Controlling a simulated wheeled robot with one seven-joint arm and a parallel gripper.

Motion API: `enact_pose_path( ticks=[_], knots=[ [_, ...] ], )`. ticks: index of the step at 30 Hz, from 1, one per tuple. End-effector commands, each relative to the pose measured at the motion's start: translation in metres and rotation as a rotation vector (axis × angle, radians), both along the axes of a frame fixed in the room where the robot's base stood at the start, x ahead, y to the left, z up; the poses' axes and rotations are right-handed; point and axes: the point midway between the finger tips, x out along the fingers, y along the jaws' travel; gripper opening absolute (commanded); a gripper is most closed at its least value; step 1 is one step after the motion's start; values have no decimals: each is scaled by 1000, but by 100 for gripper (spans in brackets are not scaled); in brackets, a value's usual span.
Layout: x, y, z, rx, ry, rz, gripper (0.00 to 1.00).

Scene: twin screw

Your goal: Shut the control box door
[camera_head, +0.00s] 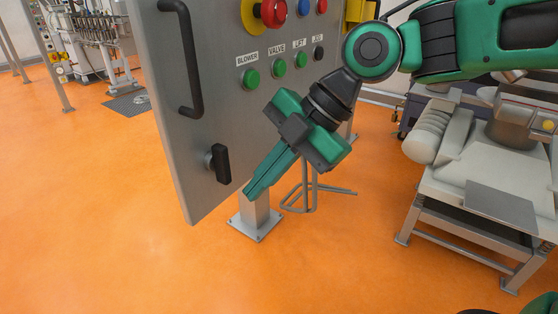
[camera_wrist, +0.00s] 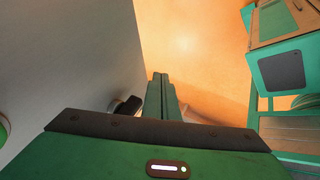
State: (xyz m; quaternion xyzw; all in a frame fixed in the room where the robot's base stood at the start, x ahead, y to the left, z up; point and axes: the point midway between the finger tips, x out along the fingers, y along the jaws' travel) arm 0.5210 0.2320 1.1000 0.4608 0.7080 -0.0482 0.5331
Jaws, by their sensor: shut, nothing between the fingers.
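The control box door (camera_head: 220,110) is a grey metal panel at the left of the head view. It carries a long black handle (camera_head: 185,60) and a black turn latch (camera_head: 219,164) near its left edge. My gripper (camera_head: 248,192) is shut and empty, pointing down and left in front of the door's lower part, right of the latch. In the wrist view the door (camera_wrist: 70,60) fills the left, with a black knob-like part (camera_wrist: 128,107) beside my shut fingers (camera_wrist: 160,76). I cannot tell whether the fingers touch the door, or how far it stands open.
Labelled green buttons (camera_head: 279,68) and a red emergency knob (camera_head: 273,12) are on the door. A post with a base plate (camera_head: 257,225) stands below. A light-coloured machine (camera_head: 480,150) stands at right. The orange floor (camera_head: 110,210) is clear at left and front.

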Motion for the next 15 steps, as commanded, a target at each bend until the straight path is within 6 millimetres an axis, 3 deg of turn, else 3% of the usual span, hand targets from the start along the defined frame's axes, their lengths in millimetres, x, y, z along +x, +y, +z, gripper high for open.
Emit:
enact_pose_path(
  ticks=[6, 15],
  knots=[
    [18, 21, 2, 0, -2, 0, 0],
    [24, 28, 2, 1, -2, -1, 0]
  ],
)
